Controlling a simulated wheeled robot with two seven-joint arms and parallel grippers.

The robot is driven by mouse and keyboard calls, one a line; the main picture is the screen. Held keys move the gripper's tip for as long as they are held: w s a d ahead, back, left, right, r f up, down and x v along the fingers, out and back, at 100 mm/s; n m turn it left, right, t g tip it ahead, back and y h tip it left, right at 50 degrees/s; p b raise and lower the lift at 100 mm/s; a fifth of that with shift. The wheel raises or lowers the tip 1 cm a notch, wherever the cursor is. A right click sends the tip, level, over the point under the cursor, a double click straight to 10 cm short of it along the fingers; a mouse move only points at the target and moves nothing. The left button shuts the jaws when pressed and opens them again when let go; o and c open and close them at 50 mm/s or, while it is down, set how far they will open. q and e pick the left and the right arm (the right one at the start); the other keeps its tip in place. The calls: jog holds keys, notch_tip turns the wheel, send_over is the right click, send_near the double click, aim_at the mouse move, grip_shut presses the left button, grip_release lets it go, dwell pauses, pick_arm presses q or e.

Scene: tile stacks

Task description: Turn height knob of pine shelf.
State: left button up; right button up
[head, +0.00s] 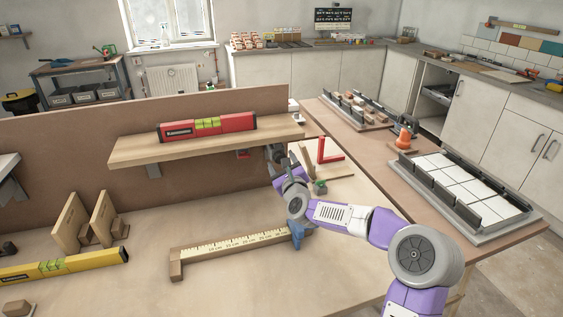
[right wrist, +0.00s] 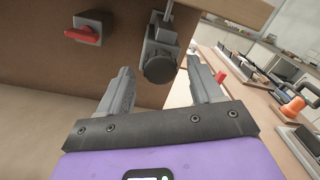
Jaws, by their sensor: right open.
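The pine shelf (head: 150,152) is mounted on a brown upright panel, with a red spirit level (head: 208,126) lying on top. Under its right end, the right wrist view shows a dark round knob (right wrist: 160,68) on a grey housing. To its left on the panel is a grey box with a red lever (right wrist: 83,35), also seen in the head view (head: 243,154). My right gripper (head: 276,155) is at the shelf's right end, below the board. Its fingers (right wrist: 160,82) are open and empty, with the knob ahead between them. My left gripper is not in view.
A red square (head: 324,154) stands on the bench just right of my right gripper. A wooden ruler piece (head: 230,248) and a yellow level (head: 65,263) lie in front. A tray of white tiles (head: 460,190) is at the right.

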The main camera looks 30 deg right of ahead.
jog(key=v, duration=0.6)
jog(key=shift+s+p, duration=0.2)
jog(key=shift+p, duration=0.2)
